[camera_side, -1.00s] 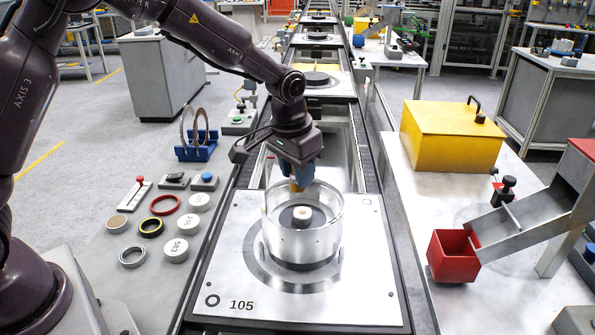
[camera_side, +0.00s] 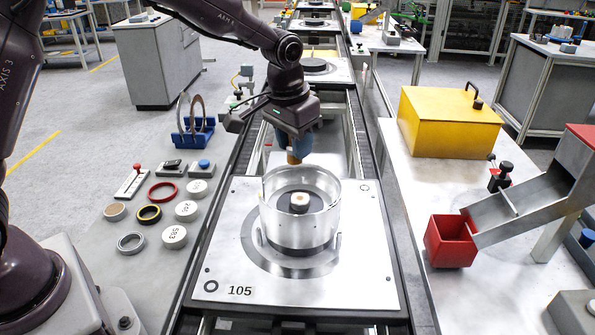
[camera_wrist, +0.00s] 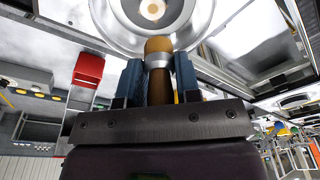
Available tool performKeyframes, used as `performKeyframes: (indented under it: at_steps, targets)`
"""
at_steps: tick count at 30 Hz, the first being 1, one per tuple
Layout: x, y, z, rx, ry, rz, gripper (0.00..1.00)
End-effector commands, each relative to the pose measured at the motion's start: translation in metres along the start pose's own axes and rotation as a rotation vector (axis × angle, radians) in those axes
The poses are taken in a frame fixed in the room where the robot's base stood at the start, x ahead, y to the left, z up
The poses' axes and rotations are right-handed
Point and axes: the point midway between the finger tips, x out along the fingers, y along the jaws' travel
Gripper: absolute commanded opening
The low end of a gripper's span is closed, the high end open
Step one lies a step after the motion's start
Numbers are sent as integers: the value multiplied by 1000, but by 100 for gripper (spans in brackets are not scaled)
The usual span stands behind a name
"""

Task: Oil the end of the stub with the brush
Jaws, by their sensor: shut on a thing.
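My gripper (camera_wrist: 158,82) is shut on the brush (camera_wrist: 158,62), which has a brown handle, a silver ferrule and tan bristles. In the side view the bristle tip (camera_side: 294,158) points down, just above and behind the far rim of a shiny round housing (camera_side: 283,219). The stub (camera_side: 299,200) stands upright in the middle of the housing, with a pale round end and a dark ring around its foot. In the wrist view the stub's end (camera_wrist: 153,9) shows beyond the bristles. The brush is apart from the stub. I cannot tell whether its end carries oil.
The housing stands on a metal pallet (camera_side: 225,262) marked 105. Rings and round caps lie on the left bench, with a blue rack (camera_side: 193,138) behind. A yellow box (camera_side: 450,125), a red bin (camera_side: 450,242) and a metal chute (camera_side: 515,200) stand on the right.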

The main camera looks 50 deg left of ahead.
Motion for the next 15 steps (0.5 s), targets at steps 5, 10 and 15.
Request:
performKeyframes:
  at_steps: [5,10,15]
  targets:
    - [1,0,0,0,0,0,7]
    - [10,0,2,0,-2,0,7]
    - [27,0,5,0,-3,1,7]
